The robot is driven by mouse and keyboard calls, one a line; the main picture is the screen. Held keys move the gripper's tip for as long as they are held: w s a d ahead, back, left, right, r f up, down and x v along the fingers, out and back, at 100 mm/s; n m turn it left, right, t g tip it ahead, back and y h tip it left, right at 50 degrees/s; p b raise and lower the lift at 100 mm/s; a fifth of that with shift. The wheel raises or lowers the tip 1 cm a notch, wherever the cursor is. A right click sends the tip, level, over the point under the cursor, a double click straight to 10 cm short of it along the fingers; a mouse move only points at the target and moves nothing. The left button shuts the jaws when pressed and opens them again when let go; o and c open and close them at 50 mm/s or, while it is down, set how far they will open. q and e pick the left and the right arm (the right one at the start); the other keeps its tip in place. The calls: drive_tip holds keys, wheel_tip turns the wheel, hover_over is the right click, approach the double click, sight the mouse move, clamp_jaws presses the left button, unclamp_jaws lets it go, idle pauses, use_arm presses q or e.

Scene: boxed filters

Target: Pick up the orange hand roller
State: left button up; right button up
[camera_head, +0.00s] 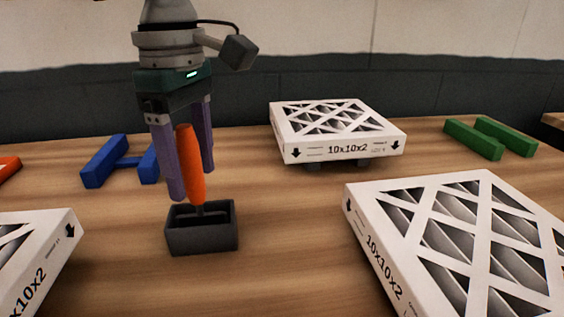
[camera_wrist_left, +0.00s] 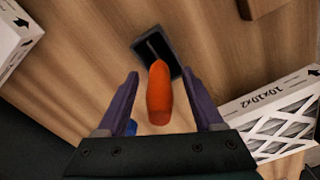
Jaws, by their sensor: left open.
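The orange hand roller (camera_head: 193,176) stands upright, its lower end inside a small dark grey open box (camera_head: 203,239) on the wooden table. My left gripper (camera_head: 192,184) points down with its purple fingers open, one on each side of the orange handle. In the left wrist view the orange handle (camera_wrist_left: 159,93) lies between the two open fingertips (camera_wrist_left: 160,77), with visible gaps to both. The dark box (camera_wrist_left: 174,69) shows beyond it there. The roller's lower end is hidden in the box. My right gripper is not in view.
White boxed filters lie at front left (camera_head: 42,262), front right (camera_head: 370,262) and back centre (camera_head: 330,152). A blue frame (camera_head: 105,161) stands behind left, green bars (camera_head: 474,140) lie at back right. Clear table lies between the box and the right filter.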

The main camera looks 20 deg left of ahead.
use_arm(q)
drive_tip(key=shift+f, duration=0.75)
clamp_jaws()
